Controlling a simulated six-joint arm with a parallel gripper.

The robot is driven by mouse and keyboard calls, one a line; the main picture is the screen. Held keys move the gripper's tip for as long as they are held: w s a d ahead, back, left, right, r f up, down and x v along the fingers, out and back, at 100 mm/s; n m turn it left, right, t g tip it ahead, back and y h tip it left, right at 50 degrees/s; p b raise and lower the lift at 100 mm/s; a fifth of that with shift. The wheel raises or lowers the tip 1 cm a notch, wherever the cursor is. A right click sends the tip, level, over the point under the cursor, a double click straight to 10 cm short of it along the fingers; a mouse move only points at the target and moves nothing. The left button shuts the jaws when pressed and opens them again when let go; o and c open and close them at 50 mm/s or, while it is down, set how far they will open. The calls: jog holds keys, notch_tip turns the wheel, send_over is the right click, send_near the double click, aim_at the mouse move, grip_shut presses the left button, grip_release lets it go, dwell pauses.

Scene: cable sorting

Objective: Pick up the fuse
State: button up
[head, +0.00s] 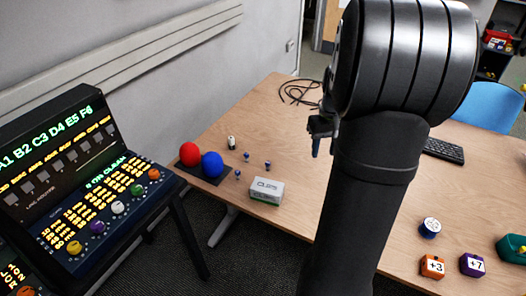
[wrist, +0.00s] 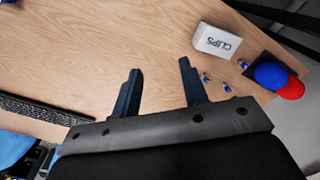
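No part is clearly labelled as a fuse. A small white and dark upright cylinder (head: 231,142) stands near the table's far left edge in the head view and may be it; I cannot make it out in the wrist view. A blue and white round piece (head: 429,227) sits at the right of the table; I cannot tell what it is. My gripper (head: 316,135) is above the table, right of the white and dark cylinder and apart from it. In the wrist view my gripper (wrist: 159,68) has its two fingers spread, with only bare table between them.
A white clips box (head: 267,190), small blue pieces (head: 246,156) and a red ball (head: 190,154) and blue ball (head: 212,164) on a dark base lie at left. Orange (head: 432,266) and purple (head: 473,264) blocks and a keyboard (head: 443,150) are right. A control panel (head: 95,205) stands left.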

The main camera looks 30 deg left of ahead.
jog(key=w+a+f+n, duration=0.1)
jog(key=a+f+n, duration=0.1)
jog(key=a, duration=0.7)
jog(key=w+a+f+n, duration=0.1)
jog(key=a+f+n, duration=0.15)
jog(key=a, duration=0.55)
jog(key=n, duration=0.3)
send_over(237, 171)
notch_tip(237, 171, down, 3)
jog(key=f, duration=1.1)
jog(key=shift+s+d, duration=0.2)
jog(key=shift+w+a+f, duration=0.1)
jog(key=shift+w+f, duration=0.05)
jog(key=shift+f, duration=3)
grip_shut()
